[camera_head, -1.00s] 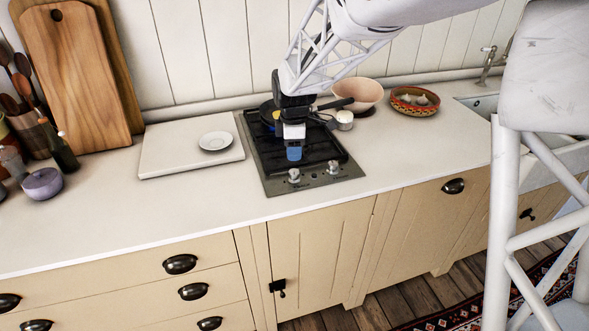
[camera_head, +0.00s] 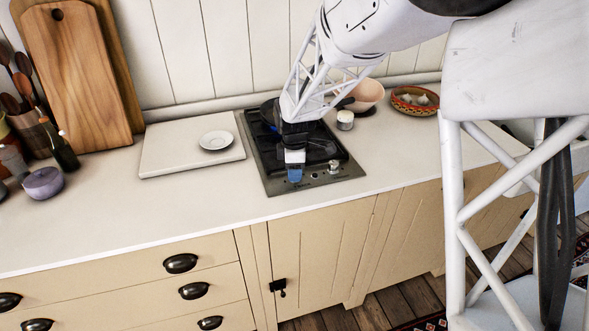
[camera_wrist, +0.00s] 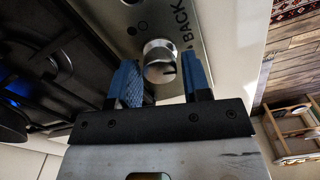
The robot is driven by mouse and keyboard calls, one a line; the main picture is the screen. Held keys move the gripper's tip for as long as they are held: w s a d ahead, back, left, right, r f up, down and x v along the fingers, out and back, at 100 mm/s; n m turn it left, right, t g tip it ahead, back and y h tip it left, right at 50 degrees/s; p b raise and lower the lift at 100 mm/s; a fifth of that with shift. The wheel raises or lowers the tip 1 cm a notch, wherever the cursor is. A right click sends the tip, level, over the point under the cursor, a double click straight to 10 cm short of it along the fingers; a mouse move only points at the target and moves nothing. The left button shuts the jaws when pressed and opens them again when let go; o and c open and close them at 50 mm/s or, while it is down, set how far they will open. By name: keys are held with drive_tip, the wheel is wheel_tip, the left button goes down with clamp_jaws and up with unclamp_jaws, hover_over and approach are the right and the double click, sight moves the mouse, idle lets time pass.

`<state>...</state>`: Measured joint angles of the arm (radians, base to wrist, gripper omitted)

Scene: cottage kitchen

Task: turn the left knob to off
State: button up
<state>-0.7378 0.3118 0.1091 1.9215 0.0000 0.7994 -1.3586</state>
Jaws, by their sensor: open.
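The cooktop (camera_head: 262,170) is set into the counter, with its knobs on the front metal strip. The right knob (camera_head: 334,166) is in plain sight in the head view. The left knob is hidden there behind my gripper (camera_head: 295,174). In the wrist view one silver knob (camera_wrist: 160,62) with a dark mark on it sits by the printed word "BACK". My gripper (camera_wrist: 161,85) is open, with one blue finger on each side of the knob's near part. I cannot tell whether either finger touches it.
A pan (camera_head: 268,110) stands at the back of the cooktop. A blue glow (camera_wrist: 12,103) shows at the burner. A white board (camera_head: 170,165) with a saucer (camera_head: 216,140) lies to the left. A small white jar (camera_head: 345,119) stands at the right. The front counter is clear.

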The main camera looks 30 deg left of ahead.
drive_tip(key=c, duration=0.6)
drive_tip(key=shift+c, duration=0.2)
